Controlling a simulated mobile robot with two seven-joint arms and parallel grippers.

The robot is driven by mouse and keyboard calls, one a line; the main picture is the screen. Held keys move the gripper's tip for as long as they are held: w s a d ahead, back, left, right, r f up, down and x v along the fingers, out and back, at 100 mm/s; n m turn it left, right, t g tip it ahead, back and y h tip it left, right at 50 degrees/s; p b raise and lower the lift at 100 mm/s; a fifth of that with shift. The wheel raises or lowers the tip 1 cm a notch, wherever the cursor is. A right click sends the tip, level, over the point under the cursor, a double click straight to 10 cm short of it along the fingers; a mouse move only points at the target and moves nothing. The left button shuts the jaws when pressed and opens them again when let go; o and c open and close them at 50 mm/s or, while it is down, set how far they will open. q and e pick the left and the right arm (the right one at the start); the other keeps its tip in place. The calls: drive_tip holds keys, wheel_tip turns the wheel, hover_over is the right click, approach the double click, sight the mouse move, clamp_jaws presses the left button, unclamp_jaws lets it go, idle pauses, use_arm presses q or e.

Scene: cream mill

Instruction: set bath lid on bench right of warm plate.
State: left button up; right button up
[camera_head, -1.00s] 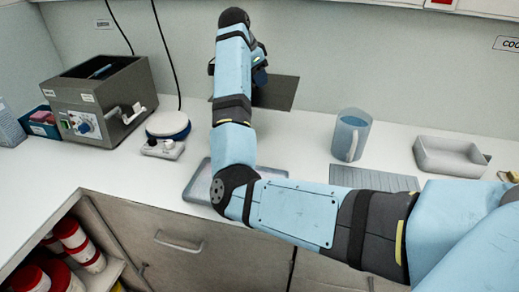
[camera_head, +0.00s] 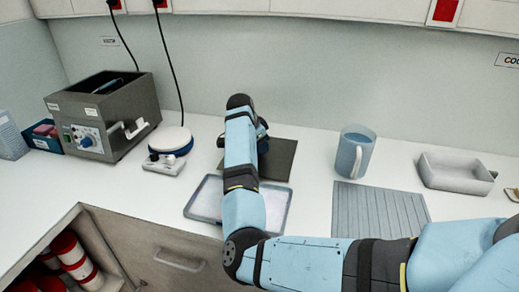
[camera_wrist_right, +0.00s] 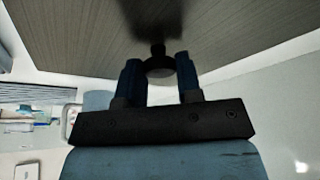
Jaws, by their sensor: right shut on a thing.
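The bath lid (camera_head: 282,162) is a dark grey flat plate behind my right arm, right of the warm plate and low over the bench. The head view does not settle whether it touches the bench. My right gripper (camera_head: 262,138) is mostly hidden behind my arm there. In the right wrist view, my right gripper (camera_wrist_right: 158,68) is shut on the lid's dark knob, with the lid's face (camera_wrist_right: 75,40) filling the top. The warm plate (camera_head: 170,140) is a white round top with a blue band on a small base. The open bath (camera_head: 110,115) stands further left. My left gripper is out of view.
A shallow tray (camera_head: 205,204) lies in front of the lid, partly under my arm. Bench (camera_head: 318,168) between lid and mug is clear.

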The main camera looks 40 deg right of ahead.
drive_tip(key=shift+f, duration=0.6)
drive_tip(key=o, duration=0.9)
drive_tip(key=shift+f, duration=0.15)
drive_tip(key=v, duration=1.2)
drive_tip(key=shift+p, duration=0.4)
